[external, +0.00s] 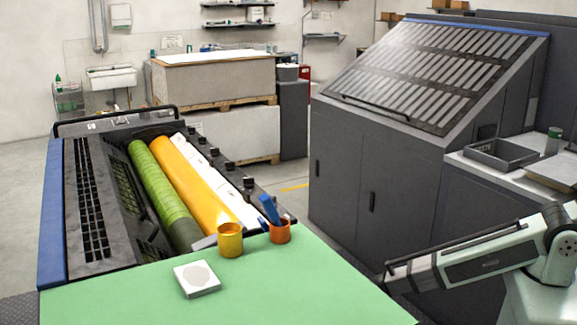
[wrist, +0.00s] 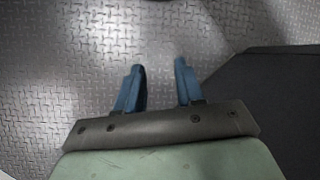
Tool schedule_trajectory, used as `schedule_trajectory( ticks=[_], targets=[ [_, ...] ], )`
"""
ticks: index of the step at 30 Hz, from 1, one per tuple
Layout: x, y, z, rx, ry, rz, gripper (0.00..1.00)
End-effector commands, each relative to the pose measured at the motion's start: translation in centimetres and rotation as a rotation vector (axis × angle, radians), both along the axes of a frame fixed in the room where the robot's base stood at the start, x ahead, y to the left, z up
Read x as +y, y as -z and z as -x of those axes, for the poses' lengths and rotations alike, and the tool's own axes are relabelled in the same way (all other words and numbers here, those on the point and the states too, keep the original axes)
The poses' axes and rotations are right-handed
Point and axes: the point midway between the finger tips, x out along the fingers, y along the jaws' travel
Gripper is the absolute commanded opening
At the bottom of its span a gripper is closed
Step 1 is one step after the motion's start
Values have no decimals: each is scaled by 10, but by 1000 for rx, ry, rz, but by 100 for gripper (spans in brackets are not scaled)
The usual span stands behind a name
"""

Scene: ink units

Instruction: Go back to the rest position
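In the wrist view, my gripper (wrist: 157,68) has two blue fingers set well apart with nothing between them. It is over a grey diamond-plate floor (wrist: 70,60). In the external view, part of my pale green arm shows at the lower right, beside the green tabletop, but my gripper's fingers cannot be made out there. A yellow cup (external: 230,241) and an orange cup (external: 280,232) stand at the tabletop's back edge. Blue-handled tools (external: 268,208) stand in the orange cup. A white block with a grey disc on top (external: 197,279) lies on the tabletop.
The green tabletop (external: 280,290) is mostly clear. Behind it is an ink unit with a green roller (external: 160,190) and an orange roller (external: 195,185). A tall grey cabinet (external: 370,180) stands right of centre. A dark flat surface (wrist: 270,105) fills the wrist view's right side.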

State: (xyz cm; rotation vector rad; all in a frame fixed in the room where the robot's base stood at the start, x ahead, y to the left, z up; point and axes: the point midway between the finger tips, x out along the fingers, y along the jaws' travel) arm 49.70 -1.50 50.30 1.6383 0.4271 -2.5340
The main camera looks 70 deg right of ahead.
Motion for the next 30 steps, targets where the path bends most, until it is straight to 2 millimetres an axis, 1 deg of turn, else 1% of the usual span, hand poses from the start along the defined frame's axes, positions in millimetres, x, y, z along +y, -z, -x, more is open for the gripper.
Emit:
schedule_trajectory(
  ticks=[1,3,10,15,18,21,24,27,30],
  targets=[
    [2,8,23,17,14,12,37],
    [5,19,46,34,37,31,37],
    [10,47,124,88,110,94,37],
    [13,60,180,125,158,140,37],
    [14,64,208,144,182,165,37],
    [14,67,228,155,201,184,37],
    [14,69,241,164,212,197,37],
    [14,69,247,166,219,204,37],
    [14,70,248,167,222,206,37]
  ],
)
